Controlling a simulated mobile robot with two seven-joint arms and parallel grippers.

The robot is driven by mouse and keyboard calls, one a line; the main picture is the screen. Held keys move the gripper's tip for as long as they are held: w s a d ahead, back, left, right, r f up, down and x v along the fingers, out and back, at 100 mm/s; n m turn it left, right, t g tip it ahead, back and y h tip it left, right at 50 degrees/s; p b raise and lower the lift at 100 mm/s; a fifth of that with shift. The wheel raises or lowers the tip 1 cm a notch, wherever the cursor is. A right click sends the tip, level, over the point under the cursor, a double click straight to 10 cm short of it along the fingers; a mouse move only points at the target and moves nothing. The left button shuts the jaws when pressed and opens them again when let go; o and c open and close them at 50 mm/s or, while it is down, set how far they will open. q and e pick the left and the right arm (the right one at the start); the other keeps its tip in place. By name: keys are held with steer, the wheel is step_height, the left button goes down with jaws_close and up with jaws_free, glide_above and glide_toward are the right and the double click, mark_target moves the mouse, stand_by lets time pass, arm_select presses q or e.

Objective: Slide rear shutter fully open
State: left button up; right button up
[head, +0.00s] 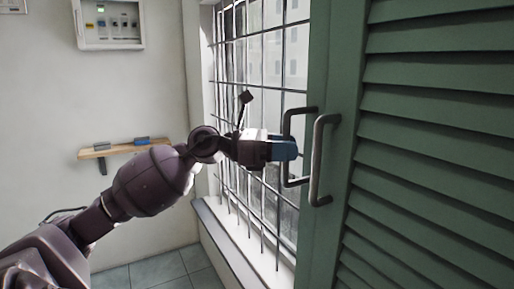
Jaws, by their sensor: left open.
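The rear shutter (318,75) is a green panel, mostly hidden behind the green louvred front shutter (440,140). The rear shutter's dark D-shaped handle (287,124) stands at its left side. The front shutter's grey handle (318,165) is just to its right. My left gripper (288,150), with blue fingers, is open at the middle of the rear handle. The fingers overlap the handle bar in the picture, and I cannot tell whether they touch it. My right gripper is not in view.
A barred window (262,60) is uncovered left of the shutters, with a sill (235,255) below. A wooden shelf (122,149) with small items and a white wall box (108,24) are on the left wall. Tiled floor (165,270) shows below.

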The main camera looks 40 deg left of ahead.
arm_select(q)
steer(key=v, duration=0.8)
steer(key=shift+s+a, duration=0.25)
